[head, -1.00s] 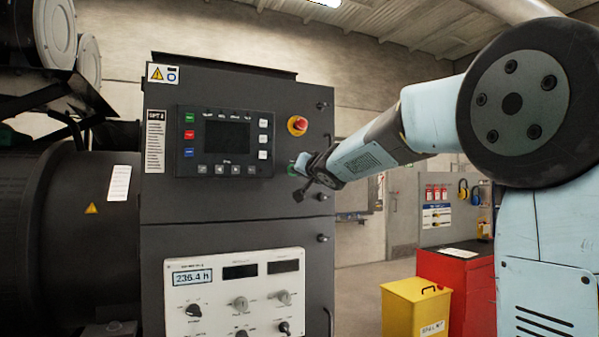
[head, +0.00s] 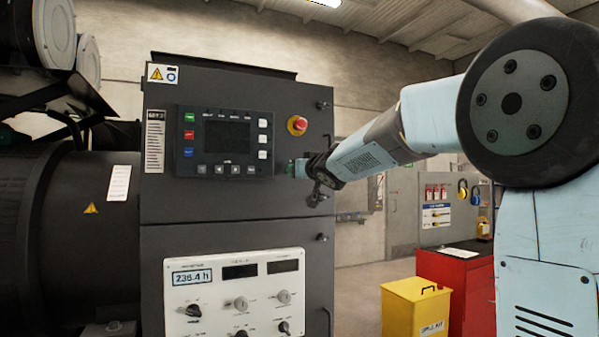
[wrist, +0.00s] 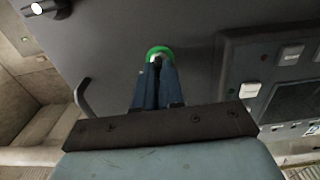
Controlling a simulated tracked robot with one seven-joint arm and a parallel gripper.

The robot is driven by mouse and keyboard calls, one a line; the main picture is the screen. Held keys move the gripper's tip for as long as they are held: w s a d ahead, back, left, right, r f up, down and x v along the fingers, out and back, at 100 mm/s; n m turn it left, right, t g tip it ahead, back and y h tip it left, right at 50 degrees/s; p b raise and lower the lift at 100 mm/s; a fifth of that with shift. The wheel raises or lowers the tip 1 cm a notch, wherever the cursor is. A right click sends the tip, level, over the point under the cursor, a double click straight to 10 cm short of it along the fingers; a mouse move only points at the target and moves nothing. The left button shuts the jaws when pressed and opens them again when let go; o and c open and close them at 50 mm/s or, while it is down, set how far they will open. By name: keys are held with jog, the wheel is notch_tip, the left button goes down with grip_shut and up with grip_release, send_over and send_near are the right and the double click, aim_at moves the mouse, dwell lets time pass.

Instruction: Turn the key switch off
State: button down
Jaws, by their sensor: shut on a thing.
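The key switch (wrist: 160,51) shows in the wrist view as a green ring on the dark panel, with a small light-coloured part of it between my fingertips. My gripper (wrist: 157,70) is shut on the key switch, its two dark blue fingers close together. In the head view my gripper (head: 303,168) reaches the panel from the right, below the red emergency stop button (head: 297,125) and right of the controller. The key itself is mostly hidden by the fingers, and I cannot read its position.
The controller with a dark screen (head: 227,137) is left of my gripper. A white meter panel with knobs (head: 215,315) is below. Latches line the cabinet's right edge. A yellow bin (head: 411,305) and a red cabinet (head: 455,275) stand at the right.

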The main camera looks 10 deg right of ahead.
jog(key=shift+f, duration=0.2)
jog(key=c, duration=1.2)
grip_release()
jog(key=shift+r, duration=0.1)
jog(key=shift+c, duration=0.2)
jog(key=v, duration=1.3)
jog(key=shift+s, duration=0.3)
jog(key=shift+d, duration=0.1)
